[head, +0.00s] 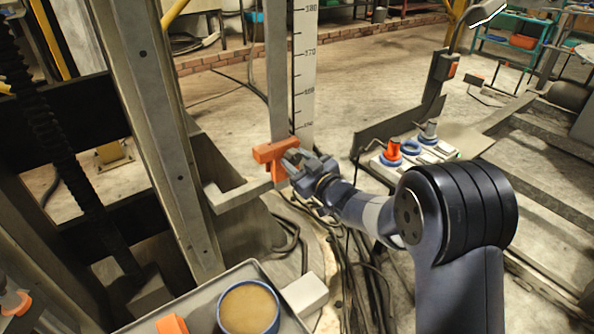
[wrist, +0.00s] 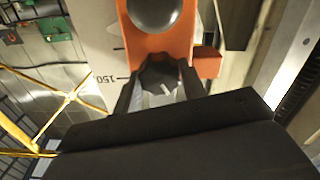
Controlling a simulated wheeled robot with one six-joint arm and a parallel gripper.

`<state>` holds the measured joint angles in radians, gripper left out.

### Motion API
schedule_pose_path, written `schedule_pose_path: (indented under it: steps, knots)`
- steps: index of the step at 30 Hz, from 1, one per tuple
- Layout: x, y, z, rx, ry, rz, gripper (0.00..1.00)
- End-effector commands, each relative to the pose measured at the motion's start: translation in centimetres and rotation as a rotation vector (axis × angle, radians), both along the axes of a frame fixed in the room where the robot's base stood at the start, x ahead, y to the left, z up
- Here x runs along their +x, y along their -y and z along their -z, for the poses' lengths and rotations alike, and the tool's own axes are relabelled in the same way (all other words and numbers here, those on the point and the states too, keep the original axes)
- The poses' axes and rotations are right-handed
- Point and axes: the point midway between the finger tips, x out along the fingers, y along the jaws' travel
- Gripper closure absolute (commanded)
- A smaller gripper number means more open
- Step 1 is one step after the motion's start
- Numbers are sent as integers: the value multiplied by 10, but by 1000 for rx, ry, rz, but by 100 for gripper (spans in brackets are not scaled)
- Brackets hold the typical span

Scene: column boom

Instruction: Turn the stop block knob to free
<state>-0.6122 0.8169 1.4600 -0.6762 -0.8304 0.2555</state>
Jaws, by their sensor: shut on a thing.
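The orange stop block (head: 265,152) sits on the upright post beside a white scale strip (head: 304,75) in the head view. It also fills the top middle of the wrist view (wrist: 178,42). A dark faceted knob (wrist: 158,76) with a pale pointer line is on the block's face, by the 150 mark. My gripper (wrist: 158,88) is shut on this knob, one finger on each side. In the head view my gripper (head: 290,166) meets the block from the right and hides the knob. A second, rounded dark knob (wrist: 154,11) shows above it.
A grey bracket arm (head: 235,196) juts out below the block. A tray (head: 257,267) with a blue-rimmed cup (head: 222,312) and an orange piece (head: 172,325) is at the bottom. A panel with orange and blue fittings (head: 394,151) stands right. Cables lie on the floor.

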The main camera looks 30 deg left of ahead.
Motion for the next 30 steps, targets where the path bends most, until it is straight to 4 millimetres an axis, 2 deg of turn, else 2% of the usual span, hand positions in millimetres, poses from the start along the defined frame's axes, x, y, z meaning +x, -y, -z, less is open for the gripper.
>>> schedule_pose_path:
  steps: [1,18,30]
  knots:
    - [0,0,6,-18,41,-1,84]
    - [-1,0,5,-268,520,0,84]
    - [-1,0,3,-403,778,-1,84]
